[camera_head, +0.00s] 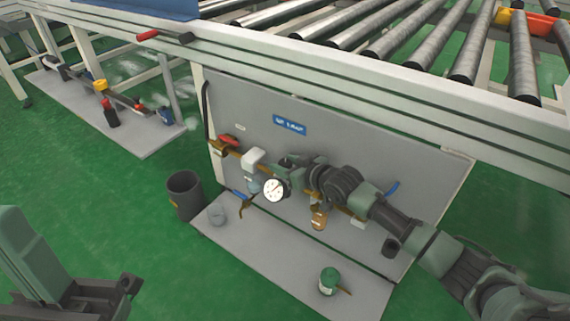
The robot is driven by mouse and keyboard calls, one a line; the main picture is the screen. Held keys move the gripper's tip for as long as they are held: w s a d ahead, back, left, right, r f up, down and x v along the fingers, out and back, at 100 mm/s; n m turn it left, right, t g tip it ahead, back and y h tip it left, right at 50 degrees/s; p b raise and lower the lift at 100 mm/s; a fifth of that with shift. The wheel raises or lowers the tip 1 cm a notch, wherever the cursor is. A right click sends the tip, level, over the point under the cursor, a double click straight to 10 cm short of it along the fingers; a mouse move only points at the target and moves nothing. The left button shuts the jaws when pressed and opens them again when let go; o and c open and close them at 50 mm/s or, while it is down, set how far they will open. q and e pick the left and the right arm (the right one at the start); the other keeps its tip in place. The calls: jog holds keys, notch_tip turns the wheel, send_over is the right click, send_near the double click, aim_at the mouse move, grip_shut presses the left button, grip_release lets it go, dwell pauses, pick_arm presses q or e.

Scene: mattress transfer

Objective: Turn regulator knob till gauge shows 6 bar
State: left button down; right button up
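The pressure gauge (274,190) has a round white face with a dark rim and sits on the pipe assembly in front of the grey panel. Its needle and numbers are too small to read. My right gripper (288,167) reaches in from the right, with its fingers just above and beside the gauge at the regulator. The regulator knob cannot be made out; the gripper may hide it. Whether the fingers are closed on it is unclear. My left gripper (128,284) is low at the left, away from the panel, and its opening is unclear.
The grey panel (240,105) hangs under a roller conveyor (400,50). A red-handled tool (165,36) lies on the conveyor frame.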

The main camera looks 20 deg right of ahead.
aim_at(289, 165)
jog(key=shift+s+d+r, duration=0.15)
jog(key=shift+s, duration=0.15)
jog(key=p+v, duration=0.3)
jog(key=v, duration=0.3)
jog(key=shift+s+r+p, duration=0.1)
jog(key=shift+s+p, duration=0.05)
jog(key=shift+p, duration=0.2)
jog(key=shift+s+d+r, duration=0.1)
jog(key=shift+s+d, duration=0.1)
jog(key=shift+s, duration=0.15)
